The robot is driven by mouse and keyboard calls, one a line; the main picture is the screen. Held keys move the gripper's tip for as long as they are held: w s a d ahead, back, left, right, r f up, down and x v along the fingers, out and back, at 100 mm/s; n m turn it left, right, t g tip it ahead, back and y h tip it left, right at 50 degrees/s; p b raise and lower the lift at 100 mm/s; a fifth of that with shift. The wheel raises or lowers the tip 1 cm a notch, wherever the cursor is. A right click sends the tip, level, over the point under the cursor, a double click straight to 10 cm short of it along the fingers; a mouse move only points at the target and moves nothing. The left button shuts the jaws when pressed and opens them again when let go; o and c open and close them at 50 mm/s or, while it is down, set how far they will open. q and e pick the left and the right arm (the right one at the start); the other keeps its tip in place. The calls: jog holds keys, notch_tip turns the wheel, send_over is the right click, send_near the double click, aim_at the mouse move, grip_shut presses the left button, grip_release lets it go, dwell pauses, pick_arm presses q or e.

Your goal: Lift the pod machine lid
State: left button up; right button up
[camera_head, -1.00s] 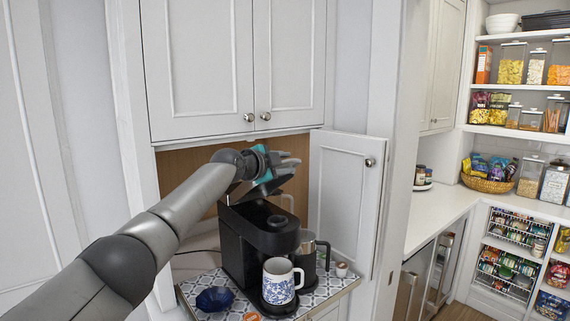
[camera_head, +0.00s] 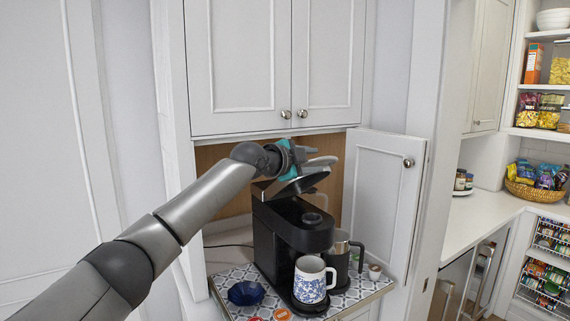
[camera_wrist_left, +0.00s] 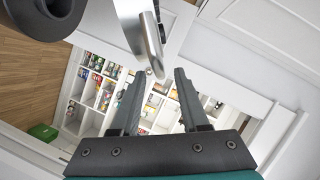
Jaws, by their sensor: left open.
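The black pod machine (camera_head: 265,237) stands on a patterned tray in the cabinet nook. Its lid (camera_head: 288,187) is up, tilted above the machine's top, with a silvery face. My left gripper (camera_head: 322,158) is over the raised lid, its fingers pointing right. In the left wrist view the gripper (camera_wrist_left: 153,90) is open with nothing between its fingertips. A metallic lid edge (camera_wrist_left: 146,40) shows just beyond the fingers there. Whether a finger touches the lid I cannot tell. My right gripper is not in view.
A blue-and-white mug (camera_head: 311,283) stands at the machine's front, with a dark pitcher (camera_head: 340,262) beside it. A dark blue bowl (camera_head: 246,293) sits on the tray (camera_head: 232,275). An open cabinet door (camera_head: 385,200) stands at the right; upper cabinets (camera_head: 275,65) hang above.

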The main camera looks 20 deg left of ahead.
pick_arm(q)
jog(key=b+v, duration=0.2)
jog(key=v, duration=0.8)
jog(key=shift+s+b, duration=0.3)
jog(key=shift+s, duration=0.1)
jog(key=shift+a, duration=0.1)
